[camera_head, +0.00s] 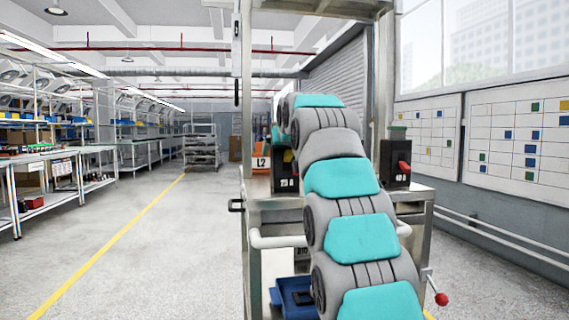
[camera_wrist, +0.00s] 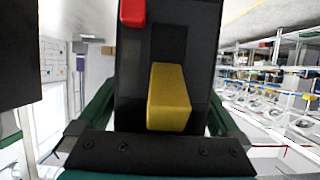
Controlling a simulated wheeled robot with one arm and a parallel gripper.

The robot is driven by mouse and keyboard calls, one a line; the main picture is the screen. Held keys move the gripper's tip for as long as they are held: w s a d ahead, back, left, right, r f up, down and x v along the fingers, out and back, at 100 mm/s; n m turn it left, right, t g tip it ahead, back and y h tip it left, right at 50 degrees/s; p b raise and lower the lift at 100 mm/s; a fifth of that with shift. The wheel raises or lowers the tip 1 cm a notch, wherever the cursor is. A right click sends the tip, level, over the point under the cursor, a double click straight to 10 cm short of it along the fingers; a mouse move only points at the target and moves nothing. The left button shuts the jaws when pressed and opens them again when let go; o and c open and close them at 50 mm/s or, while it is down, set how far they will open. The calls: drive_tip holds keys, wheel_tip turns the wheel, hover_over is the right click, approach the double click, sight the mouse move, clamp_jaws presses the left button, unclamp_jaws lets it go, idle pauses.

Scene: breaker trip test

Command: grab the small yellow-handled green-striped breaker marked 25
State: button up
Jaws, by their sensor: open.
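In the wrist view a black breaker with a yellow handle (camera_wrist: 170,97) fills the middle, close to the camera. My gripper (camera_wrist: 160,104) is open, with a green finger on each side of this breaker; I cannot tell whether they touch it. No stripe or number on it shows there. In the head view a dark breaker labelled 25 A (camera_head: 285,184) stands on the metal stand, left of my arm and partly hidden by it. My gripper is hidden behind the arm in that view.
A dark breaker with a red handle and a green top (camera_head: 397,172) stands right of my arm. The metal stand's posts (camera_head: 383,80) flank the arm. A blue bin (camera_head: 292,297) sits low in the stand. A red-knobbed lever (camera_head: 441,299) sticks out right. Floor at left is clear.

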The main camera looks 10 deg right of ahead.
clamp_jaws()
idle(0.8)
